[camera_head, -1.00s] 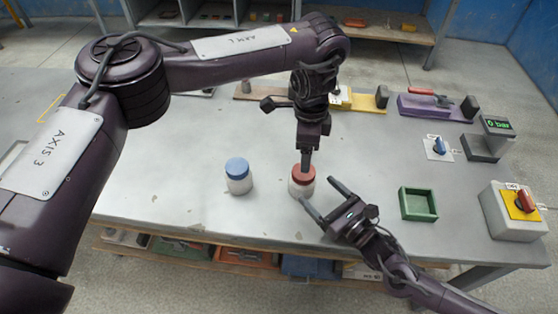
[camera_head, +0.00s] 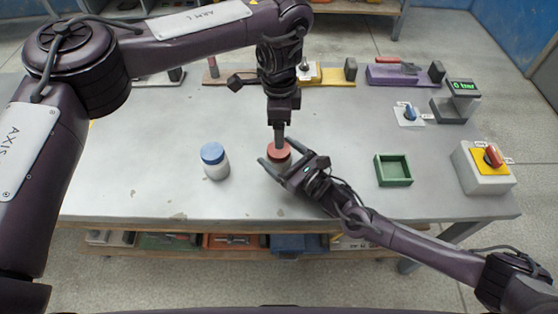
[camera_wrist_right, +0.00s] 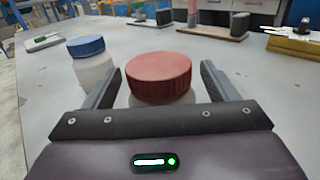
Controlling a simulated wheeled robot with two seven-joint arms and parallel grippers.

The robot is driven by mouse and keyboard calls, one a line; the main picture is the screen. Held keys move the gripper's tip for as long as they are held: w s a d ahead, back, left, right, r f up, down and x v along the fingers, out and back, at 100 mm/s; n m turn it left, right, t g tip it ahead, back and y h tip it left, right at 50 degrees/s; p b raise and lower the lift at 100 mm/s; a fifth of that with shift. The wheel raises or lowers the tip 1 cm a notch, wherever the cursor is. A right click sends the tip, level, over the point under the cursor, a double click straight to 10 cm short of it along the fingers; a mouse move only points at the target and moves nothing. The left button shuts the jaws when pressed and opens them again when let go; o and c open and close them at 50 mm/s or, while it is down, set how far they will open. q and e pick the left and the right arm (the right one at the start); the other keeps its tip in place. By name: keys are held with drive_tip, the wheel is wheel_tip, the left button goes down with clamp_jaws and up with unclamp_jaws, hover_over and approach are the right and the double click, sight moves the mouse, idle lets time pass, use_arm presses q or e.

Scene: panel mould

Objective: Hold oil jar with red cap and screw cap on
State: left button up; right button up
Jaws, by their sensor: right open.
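The oil jar with the red cap (camera_head: 279,150) stands upright on the table. In the right wrist view its red cap (camera_wrist_right: 158,76) is in the middle, and its pale body is mostly hidden behind the gripper's palm. My right gripper (camera_head: 277,154) is open, with one finger on either side of the jar; the wrist view shows gaps between fingers and jar. The cap sits on top of the jar; I cannot tell how tightly. My left gripper (camera_head: 280,135) points straight down just above the cap, its fingers seen edge-on, so their opening is unclear.
A blue-capped jar (camera_head: 214,162) stands to the left; it also shows in the wrist view (camera_wrist_right: 91,65). A green tray (camera_head: 393,170) and a grey switch box (camera_head: 483,168) are to the right. Purple (camera_head: 395,76) and yellow (camera_head: 330,77) fixtures line the back.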

use_arm(q)
drive_tip(key=shift+w+a, duration=0.1)
use_arm(e)
drive_tip(key=shift+w+a, duration=0.4)
